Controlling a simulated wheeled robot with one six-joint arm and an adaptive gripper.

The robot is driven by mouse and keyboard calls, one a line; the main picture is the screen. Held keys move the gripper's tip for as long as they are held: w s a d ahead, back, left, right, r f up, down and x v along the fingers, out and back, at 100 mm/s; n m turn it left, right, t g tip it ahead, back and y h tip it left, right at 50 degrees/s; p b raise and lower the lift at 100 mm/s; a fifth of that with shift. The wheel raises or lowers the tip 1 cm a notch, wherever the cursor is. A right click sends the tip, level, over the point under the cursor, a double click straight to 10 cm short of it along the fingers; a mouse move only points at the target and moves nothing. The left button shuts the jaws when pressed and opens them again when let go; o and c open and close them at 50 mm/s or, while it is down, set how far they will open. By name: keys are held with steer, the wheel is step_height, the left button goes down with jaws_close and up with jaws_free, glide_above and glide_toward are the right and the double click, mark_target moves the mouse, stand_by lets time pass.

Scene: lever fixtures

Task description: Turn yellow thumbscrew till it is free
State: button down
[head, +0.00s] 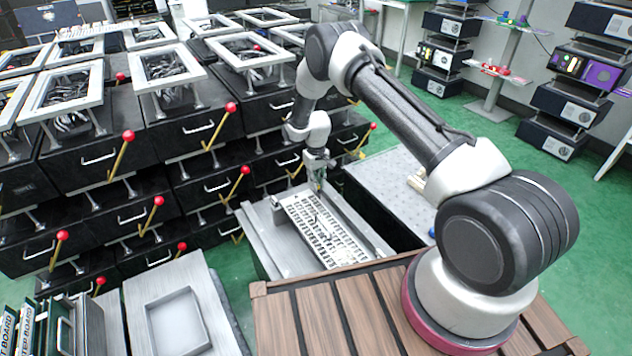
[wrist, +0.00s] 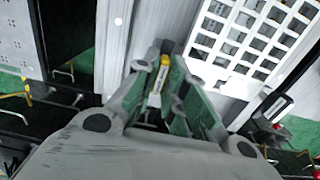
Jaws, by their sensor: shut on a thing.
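The yellow thumbscrew (wrist: 157,82) shows in the wrist view as a small yellow piece with a pale end, between my fingers. My gripper (wrist: 164,72) is shut on it, with green finger pads on both sides. In the head view my gripper (head: 317,176) points down at the far end of a grey metal fixture (head: 262,232). The thumbscrew is too small to make out clearly there. Its lower end and any thread are hidden, so I cannot tell how far it is out.
A white slotted grid panel (head: 325,232) lies in the fixture beside my gripper; it also shows in the wrist view (wrist: 240,45). Black drawer units with red-knobbed yellow levers (head: 152,215) stand to the left. A perforated grey plate (head: 385,185) lies to the right.

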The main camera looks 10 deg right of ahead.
steer(key=c, duration=1.5)
jaws_free()
step_height(320, 180, up, 12)
